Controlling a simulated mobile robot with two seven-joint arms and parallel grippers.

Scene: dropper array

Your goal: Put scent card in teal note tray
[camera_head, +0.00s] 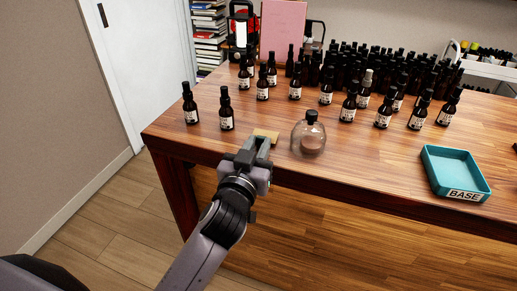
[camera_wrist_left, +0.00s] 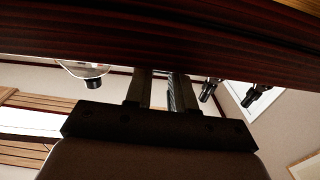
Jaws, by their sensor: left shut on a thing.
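The tan scent card (camera_head: 266,134) is at the tips of my left gripper (camera_head: 258,145), near the table's front edge. My left gripper is shut on the card, and its fingers cover part of it. In the left wrist view my left gripper (camera_wrist_left: 163,80) shows its two fingers close together, but I cannot make out the card there. The teal note tray (camera_head: 455,177), labelled BASE, sits empty at the right of the table, well apart from the card. My right gripper is not in view.
A clear glass vessel with a black top (camera_head: 308,140) stands just right of my left gripper. Dark dropper bottles (camera_head: 227,110) stand behind, with a dense group at the back. The wooden tabletop (camera_head: 380,150) is clear between the vessel and the tray.

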